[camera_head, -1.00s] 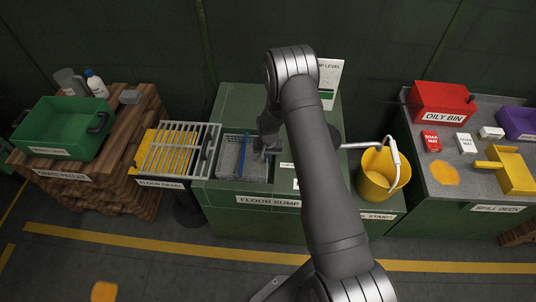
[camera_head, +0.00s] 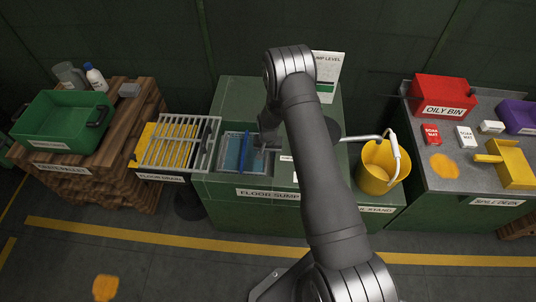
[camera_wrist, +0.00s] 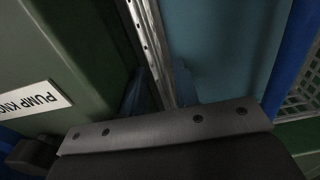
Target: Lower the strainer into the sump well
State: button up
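The strainer (camera_head: 233,166) is in the floor sump (camera_head: 267,194), in the opening on the green cabinet's top. Blue water shows over most of its inside, with a blue bar (camera_head: 244,154) across it. In the wrist view the bar (camera_wrist: 291,62) and a piece of perforated mesh (camera_wrist: 308,92) are at the right. A perforated metal strip (camera_wrist: 150,40) runs down toward my gripper. My gripper (camera_head: 263,146) is at the right edge of the opening, pointing down and partly hidden by my arm. Its fingertips are not clear, so I cannot tell its hold on the strainer's edge.
A slatted drain grate (camera_head: 178,143) stands close on the left, by a green bin (camera_head: 62,125) on a pallet. A pump knob label (camera_wrist: 35,108) is beside my gripper.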

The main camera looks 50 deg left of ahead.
jog(key=shift+r, duration=0.1)
notch_tip(320, 180, up, 17)
jog(key=shift+r, duration=0.15)
dwell(0.5)
notch_tip(320, 180, down, 17)
jog(key=shift+f, duration=0.2)
jog(key=shift+r, duration=0.1)
dwell(0.7)
jog(key=shift+r, duration=0.1)
notch_tip(320, 180, up, 17)
notch_tip(320, 180, down, 18)
jog(key=shift+r, duration=0.25)
notch_tip(320, 180, up, 15)
jog(key=shift+f, duration=0.15)
dwell(0.9)
